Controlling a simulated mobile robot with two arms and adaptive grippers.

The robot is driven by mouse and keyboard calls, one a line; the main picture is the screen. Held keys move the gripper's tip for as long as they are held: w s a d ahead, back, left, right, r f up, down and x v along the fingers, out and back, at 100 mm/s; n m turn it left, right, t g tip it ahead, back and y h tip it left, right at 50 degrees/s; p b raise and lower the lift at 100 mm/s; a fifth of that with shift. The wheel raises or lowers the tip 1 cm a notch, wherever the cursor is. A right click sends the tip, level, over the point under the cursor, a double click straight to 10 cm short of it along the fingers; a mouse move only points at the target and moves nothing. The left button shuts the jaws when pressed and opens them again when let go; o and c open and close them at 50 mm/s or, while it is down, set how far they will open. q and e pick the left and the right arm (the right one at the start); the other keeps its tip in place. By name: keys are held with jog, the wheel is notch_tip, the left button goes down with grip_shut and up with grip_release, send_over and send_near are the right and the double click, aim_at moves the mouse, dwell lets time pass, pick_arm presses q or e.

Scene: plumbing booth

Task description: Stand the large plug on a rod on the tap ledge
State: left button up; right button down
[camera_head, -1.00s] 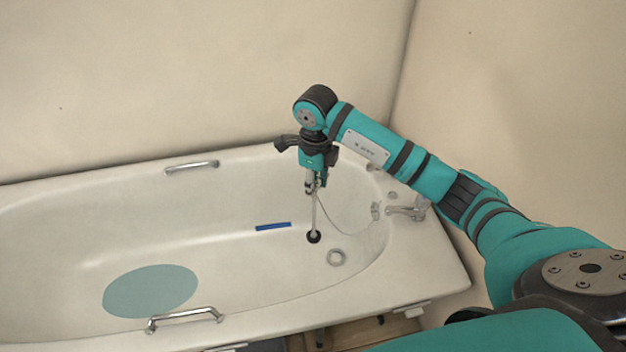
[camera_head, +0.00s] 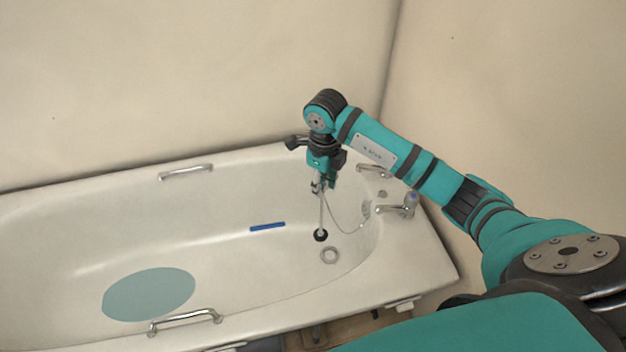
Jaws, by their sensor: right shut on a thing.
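The large plug (camera_head: 321,236) is a dark disc at the lower end of a thin upright pale rod (camera_head: 321,212). My right gripper (camera_head: 319,188) is shut on the upper part of the rod and points down over the tap end of the bath. The plug hangs near the ring-shaped drain (camera_head: 330,255), above and a little left of it in the picture. A thin chain loops from the rod toward the end wall of the bath. The tap ledge (camera_head: 416,243) is at the right end, with a chrome tap (camera_head: 397,209) on it. My left gripper is not in view.
The white bath (camera_head: 60,243) has a grab rail (camera_head: 186,172) on the far rim and another (camera_head: 185,320) on the near rim. A blue strip (camera_head: 267,226) and a blue-green oval mat (camera_head: 149,294) lie inside. A second tap (camera_head: 373,169) is partly behind my arm.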

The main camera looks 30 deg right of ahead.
jog(key=s+d+f+p, duration=0.1)
jog(key=s+d+p, duration=0.1)
jog(key=s+d, duration=0.7)
jog(key=s+d+f+p, duration=0.1)
jog(key=s+d+f, duration=0.1)
jog(key=s+d, duration=0.7)
jog(key=shift+s+d+f+p, duration=0.15)
jog(key=shift+s+d+p, duration=0.2)
jog(key=shift+d, duration=3.7)
jog(key=shift+f, duration=0.2)
jog(key=c, duration=1)
grip_release()
